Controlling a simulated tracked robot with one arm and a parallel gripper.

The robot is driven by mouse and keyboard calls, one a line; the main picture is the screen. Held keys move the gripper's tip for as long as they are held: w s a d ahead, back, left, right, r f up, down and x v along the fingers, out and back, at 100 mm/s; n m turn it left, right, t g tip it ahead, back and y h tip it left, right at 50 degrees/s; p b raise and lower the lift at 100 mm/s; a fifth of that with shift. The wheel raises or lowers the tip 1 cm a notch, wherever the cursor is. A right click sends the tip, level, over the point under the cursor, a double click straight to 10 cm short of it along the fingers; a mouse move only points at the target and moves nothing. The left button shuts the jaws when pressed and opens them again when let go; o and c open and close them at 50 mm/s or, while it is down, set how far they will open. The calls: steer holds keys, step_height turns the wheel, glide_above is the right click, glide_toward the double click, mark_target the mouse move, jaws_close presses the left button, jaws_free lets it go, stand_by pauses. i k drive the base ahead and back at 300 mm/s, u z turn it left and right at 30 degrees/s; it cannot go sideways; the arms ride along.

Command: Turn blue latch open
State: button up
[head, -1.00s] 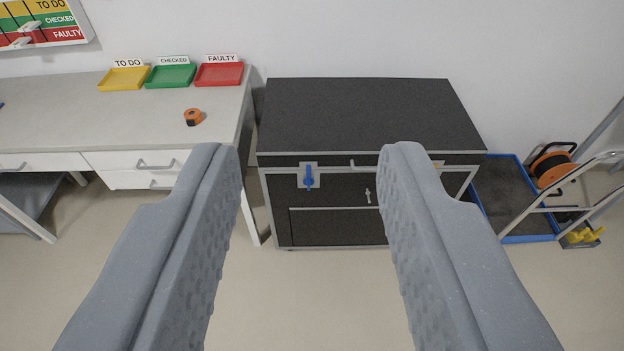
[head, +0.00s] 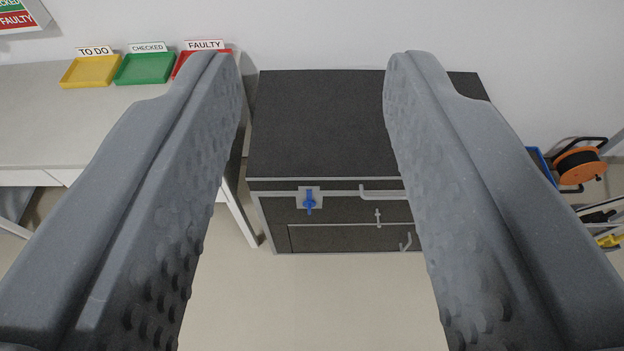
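The blue latch (head: 309,201) sits on a light square plate on the front of the dark cabinet (head: 330,130), near its upper left. Its handle hangs pointing down. My gripper (head: 313,60) is open, with its two grey fingers wide apart and nothing between them close by. In the picture the latch shows between the fingers, at a distance beyond and below the fingertips. The right finger hides part of the cabinet's right side.
A desk (head: 40,130) stands to the left with yellow (head: 90,71), green (head: 145,68) and red trays. The cabinet front has a grey bar handle (head: 380,194) and smaller handles. An orange cable reel (head: 578,166) stands at the right. The floor (head: 320,300) before the cabinet is clear.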

mark_target(309, 204)
steer(key=z, duration=0.45)
steer(key=i, duration=0.15)
steer(key=u, duration=1.65)
steer(key=k, duration=1.5)
steer(key=z, duration=1.15)
steer(key=i, duration=1)
steer(key=u, duration=0.05)
